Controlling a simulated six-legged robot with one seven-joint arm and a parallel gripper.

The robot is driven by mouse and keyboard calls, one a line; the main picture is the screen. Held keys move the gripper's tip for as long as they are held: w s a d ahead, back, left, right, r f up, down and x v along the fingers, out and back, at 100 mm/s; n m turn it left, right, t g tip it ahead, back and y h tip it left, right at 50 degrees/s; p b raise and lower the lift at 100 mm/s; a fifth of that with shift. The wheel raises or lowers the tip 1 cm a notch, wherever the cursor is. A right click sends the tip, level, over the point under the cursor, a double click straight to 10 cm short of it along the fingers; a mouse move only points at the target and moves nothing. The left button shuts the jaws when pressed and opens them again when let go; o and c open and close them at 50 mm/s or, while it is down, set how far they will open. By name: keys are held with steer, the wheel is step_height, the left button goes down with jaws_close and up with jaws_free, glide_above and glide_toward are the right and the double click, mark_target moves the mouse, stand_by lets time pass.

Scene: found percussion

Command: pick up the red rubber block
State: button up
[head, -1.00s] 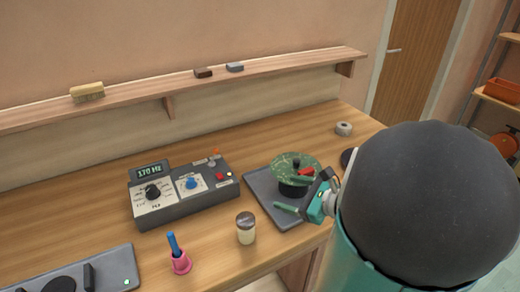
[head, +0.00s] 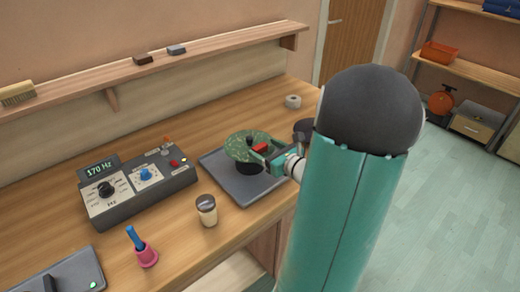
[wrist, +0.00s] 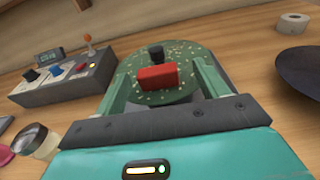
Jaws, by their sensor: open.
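The red rubber block (wrist: 158,78) lies on a round green speckled plate (wrist: 184,56), in front of a dark knob at the plate's middle. In the head view the block (head: 260,148) shows small on the green plate (head: 240,141), which stands on a dark base over a grey tray. My gripper (head: 262,153) is at the plate's right side, with its teal fingers apart. In the wrist view my gripper's fingers (wrist: 160,80) reach forward on the left and right of the block, and a gap shows on each side. Whether either finger touches the plate is unclear.
A grey control box (head: 135,185) with knobs stands left of the tray (head: 217,168). A jar (head: 207,210) and a pink bell with a blue handle (head: 142,247) stand nearer. A tape roll (head: 293,101) and a dark round thing (head: 304,129) lie beyond my gripper.

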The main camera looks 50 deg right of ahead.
mark_target(258, 146)
steer(key=w, duration=0.2)
steer(key=w+f, duration=0.1)
steer(key=w, duration=0.1)
steer(key=shift+w, duration=0.3)
steer(key=shift+c, duration=0.4)
steer(key=c, duration=1)
steer(key=shift+o, duration=0.2)
steer(key=shift+r, duration=0.15)
